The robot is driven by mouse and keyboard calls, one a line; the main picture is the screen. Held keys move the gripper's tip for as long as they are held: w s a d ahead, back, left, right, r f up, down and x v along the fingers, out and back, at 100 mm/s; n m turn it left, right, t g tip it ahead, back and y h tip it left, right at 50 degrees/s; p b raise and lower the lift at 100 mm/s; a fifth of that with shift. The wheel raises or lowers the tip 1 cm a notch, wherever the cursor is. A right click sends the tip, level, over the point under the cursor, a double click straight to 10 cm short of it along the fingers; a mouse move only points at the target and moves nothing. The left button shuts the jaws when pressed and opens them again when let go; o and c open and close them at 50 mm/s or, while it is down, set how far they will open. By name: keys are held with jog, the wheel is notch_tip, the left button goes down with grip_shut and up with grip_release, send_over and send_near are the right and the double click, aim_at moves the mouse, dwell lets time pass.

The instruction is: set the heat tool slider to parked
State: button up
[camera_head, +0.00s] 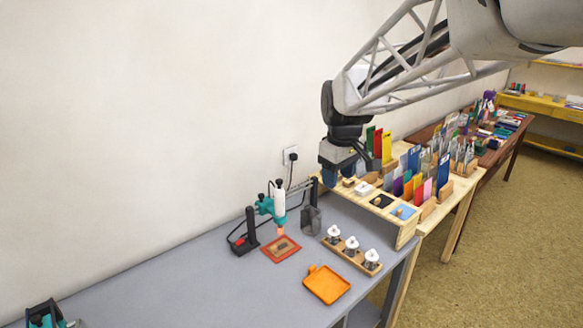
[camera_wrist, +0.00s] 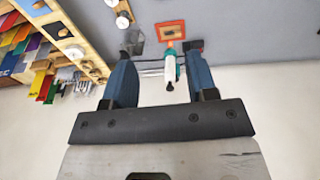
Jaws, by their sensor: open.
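The heat tool (camera_head: 273,205), white and teal with an orange tip, hangs on a rail between dark posts, above a red-framed mat (camera_head: 268,250). It sits nearer the left post (camera_head: 251,227) in the head view. In the wrist view the heat tool (camera_wrist: 169,70) shows between my fingers but farther off, with the mat (camera_wrist: 171,39) beyond it. My gripper (camera_head: 330,178) is up and to the right of the tool, near the wooden shelf, apart from everything. In the wrist view its blue fingers (camera_wrist: 160,62) are spread and empty. I cannot make out any slider markings.
A grey holder (camera_head: 311,220) stands right of the rail. The wooden shelf with colourful cards (camera_head: 404,232) is at right.

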jog(key=w+a+f+n, duration=0.2)
jog(key=w+a+f, duration=0.1)
jog(key=w+a, duration=0.3)
jog(key=w+a+f+n, duration=0.25)
jog(key=w+a, duration=0.25)
jog(key=w, duration=0.4)
jog(key=n+g, duration=0.1)
jog(key=n, duration=0.4)
send_over(261, 194)
jog(key=f, duration=0.9)
jog(key=shift+s+f, duration=0.15)
jog(key=shift+s, duration=0.05)
jog(key=shift+f, duration=0.1)
jog(key=shift+f, duration=3.9)
jog(key=shift+c, duration=0.4)
grip_shut()
